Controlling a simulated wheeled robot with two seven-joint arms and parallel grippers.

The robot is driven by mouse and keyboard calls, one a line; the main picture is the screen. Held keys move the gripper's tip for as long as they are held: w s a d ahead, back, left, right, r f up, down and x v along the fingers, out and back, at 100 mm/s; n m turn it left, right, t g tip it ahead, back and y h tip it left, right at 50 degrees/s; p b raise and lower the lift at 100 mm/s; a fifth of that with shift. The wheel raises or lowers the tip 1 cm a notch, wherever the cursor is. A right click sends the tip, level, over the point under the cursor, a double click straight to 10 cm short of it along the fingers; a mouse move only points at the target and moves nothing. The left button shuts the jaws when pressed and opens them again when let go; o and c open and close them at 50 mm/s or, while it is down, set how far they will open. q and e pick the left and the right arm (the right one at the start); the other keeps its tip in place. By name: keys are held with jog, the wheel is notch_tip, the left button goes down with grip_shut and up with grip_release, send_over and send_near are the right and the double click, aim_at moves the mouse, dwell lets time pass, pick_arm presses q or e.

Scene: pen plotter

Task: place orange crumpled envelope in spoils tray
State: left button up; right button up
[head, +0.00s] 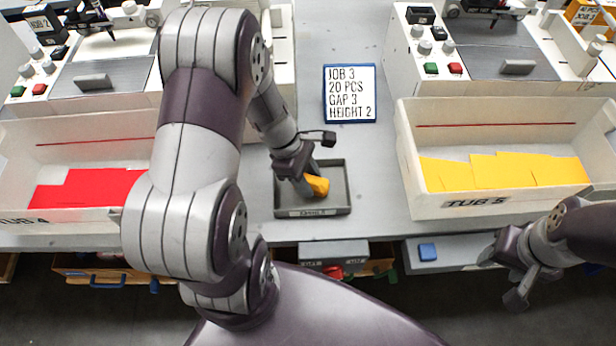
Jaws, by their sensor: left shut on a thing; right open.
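The orange crumpled envelope (318,185) is a small yellow-orange piece in the middle of the head view. My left gripper (309,184) is shut on it, pointing down, and partly hides it. Both are over the small grey spoils tray (341,190), inside its outline; I cannot tell whether the envelope touches the tray floor. The tray's front label is too small to read surely. My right gripper (507,277) is open and empty at the lower right, in front of the table edge.
A job card (350,93) stands behind the tray. Tub 5 (470,204) with yellow envelopes is on the right, tub 4 (70,214) with red ones on the left. Plotters (440,50) stand behind.

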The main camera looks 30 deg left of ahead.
pick_arm(q)
jog(key=shift+f, duration=0.15)
jog(key=o, duration=1)
jog(key=w+p+v, duration=0.1)
jog(key=p+v, duration=0.1)
jog(key=v, duration=1)
jog(key=s+d+m+y, duration=0.1)
jog(key=d+m, duration=0.1)
jog(key=m, duration=0.4)
jog(key=s+d+m+y, duration=0.2)
jog(key=d+m, duration=0.1)
jog(key=m, duration=0.4)
jog(key=s+d+m+y, duration=0.1)
jog(key=d+m, duration=0.1)
jog(key=m, duration=0.5)
jog(key=shift+s+d+r+t, duration=0.25)
jog(key=shift+d+t, duration=0.1)
jog(key=shift+t, duration=0.05)
